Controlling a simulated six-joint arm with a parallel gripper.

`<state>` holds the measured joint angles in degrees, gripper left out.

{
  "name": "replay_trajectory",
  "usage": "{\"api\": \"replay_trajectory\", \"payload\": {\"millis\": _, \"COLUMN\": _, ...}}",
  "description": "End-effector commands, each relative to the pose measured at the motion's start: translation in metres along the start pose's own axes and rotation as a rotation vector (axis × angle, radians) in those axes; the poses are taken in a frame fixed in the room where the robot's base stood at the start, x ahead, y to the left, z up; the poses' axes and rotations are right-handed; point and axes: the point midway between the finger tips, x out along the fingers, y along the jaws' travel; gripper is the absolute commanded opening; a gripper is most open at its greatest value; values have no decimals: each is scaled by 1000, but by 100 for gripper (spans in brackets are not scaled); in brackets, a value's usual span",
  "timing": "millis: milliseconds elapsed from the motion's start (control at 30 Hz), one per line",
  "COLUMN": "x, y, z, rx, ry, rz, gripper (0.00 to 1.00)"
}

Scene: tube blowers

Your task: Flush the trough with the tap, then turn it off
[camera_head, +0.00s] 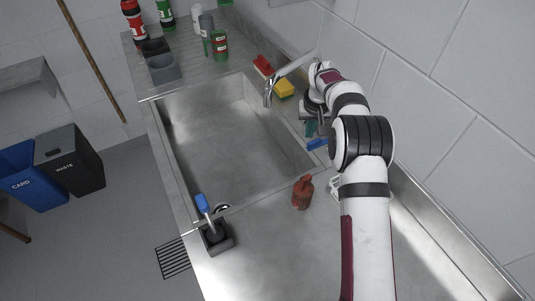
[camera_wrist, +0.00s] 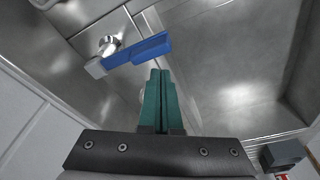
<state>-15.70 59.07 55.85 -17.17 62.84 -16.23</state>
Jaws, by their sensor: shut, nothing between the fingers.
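The steel trough (camera_head: 225,140) fills the middle of the head view. A chrome tap spout (camera_head: 290,68) reaches over its far right edge; I can make out no water running from it. A blue lever (camera_head: 317,144) sits on the trough's right ledge. It also shows in the wrist view (camera_wrist: 150,48), on a chrome fitting. My gripper (camera_head: 311,125) is over that ledge beside the lever. In the wrist view its green fingers (camera_wrist: 160,72) are shut and empty, tips close to the lever's edge; I cannot tell whether they touch.
A yellow sponge (camera_head: 285,90) and a red item (camera_head: 263,66) lie behind my gripper. A reddish-brown bottle (camera_head: 303,192) stands on the near counter. A blue-handled item (camera_head: 202,204) stands in a dark holder (camera_head: 217,237) at the near left. The trough's interior is clear.

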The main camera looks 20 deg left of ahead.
Motion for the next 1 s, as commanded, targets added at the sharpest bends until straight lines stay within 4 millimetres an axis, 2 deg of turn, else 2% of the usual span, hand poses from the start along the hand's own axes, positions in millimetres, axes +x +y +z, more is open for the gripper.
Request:
{"api": "replay_trajectory", "payload": {"millis": 533, "x": -60, "y": 0, "z": -12, "rx": 1, "ry": 2, "rz": 0, "gripper": 0}}
{"api": "replay_trajectory", "payload": {"millis": 667, "x": -65, "y": 0, "z": -13, "rx": 0, "ry": 1, "rz": 0, "gripper": 0}}
{"api": "replay_trajectory", "payload": {"millis": 1000, "x": -65, "y": 0, "z": -13, "rx": 0, "ry": 0, "rz": 0, "gripper": 0}}
